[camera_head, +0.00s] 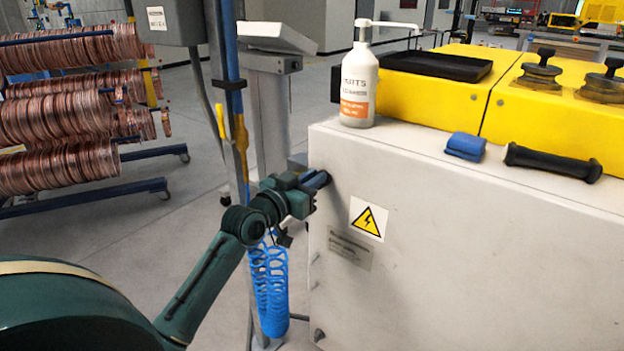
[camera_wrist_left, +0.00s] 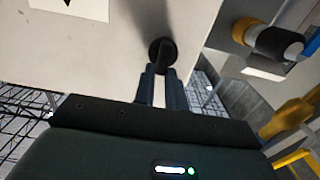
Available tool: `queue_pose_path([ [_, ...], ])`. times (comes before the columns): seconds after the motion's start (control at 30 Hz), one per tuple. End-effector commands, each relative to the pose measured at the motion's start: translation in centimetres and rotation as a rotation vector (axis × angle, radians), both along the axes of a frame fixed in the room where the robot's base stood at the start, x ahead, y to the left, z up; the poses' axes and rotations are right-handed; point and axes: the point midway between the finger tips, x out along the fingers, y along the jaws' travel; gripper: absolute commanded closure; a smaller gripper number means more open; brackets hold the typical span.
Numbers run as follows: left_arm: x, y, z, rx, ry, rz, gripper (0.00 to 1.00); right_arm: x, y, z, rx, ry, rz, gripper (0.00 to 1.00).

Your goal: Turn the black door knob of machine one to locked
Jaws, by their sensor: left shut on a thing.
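The machine (camera_head: 430,230) is a white cabinet with a yellow top, on the right of the head view. Its black door knob (camera_wrist_left: 162,50) shows in the left wrist view as a dark round base with a bar, on the pale door near its edge. My left gripper (camera_wrist_left: 163,82) has its two fingers closed on the knob's bar. In the head view my left gripper (camera_head: 318,182) reaches the upper left corner of the cabinet front, and its fingers mostly hide the knob there. My right gripper is not in view.
A white pump bottle (camera_head: 358,85), a blue object (camera_head: 465,146) and a black handle (camera_head: 552,162) sit on the cabinet's top. A post (camera_head: 232,100) and a blue coiled hose (camera_head: 268,285) stand close to my left arm. Copper coils (camera_head: 65,110) hang at the left.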

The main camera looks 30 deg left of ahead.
Motion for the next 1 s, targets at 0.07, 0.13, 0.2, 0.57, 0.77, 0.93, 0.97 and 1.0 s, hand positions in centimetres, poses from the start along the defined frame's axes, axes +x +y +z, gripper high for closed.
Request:
queue_pose_path([
  [0.07, 0.0, 0.0, 0.0, 0.0, 0.0, 0.0, 0.98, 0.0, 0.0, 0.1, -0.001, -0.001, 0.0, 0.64],
  [0.13, 0.0, 0.0, 0.0, 0.0, 0.0, 0.0, 1.0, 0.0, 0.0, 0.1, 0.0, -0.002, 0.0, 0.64],
  [0.2, 0.0, 0.0, 0.0, 0.0, 0.0, 0.0, 1.0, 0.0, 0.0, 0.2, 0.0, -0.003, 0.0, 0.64],
  [0.57, 0.0, 0.1, 0.1, -0.058, 0.006, 0.001, 1.0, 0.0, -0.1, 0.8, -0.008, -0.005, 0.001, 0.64],
  [0.77, 0.0, 0.4, 0.3, -0.185, 0.016, 0.001, 1.0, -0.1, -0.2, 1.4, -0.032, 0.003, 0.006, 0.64],
  [0.93, 0.1, 0.6, 0.2, -0.338, 0.028, 0.001, 1.0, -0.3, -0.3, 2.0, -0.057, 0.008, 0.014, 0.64],
  [0.97, 0.1, 0.7, 0.2, -0.365, 0.031, 0.001, 1.0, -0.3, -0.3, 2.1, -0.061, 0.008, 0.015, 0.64],
  [1.0, 0.1, 0.7, 0.1, -0.404, 0.034, 0.001, 1.0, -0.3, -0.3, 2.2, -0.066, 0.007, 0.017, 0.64],
])
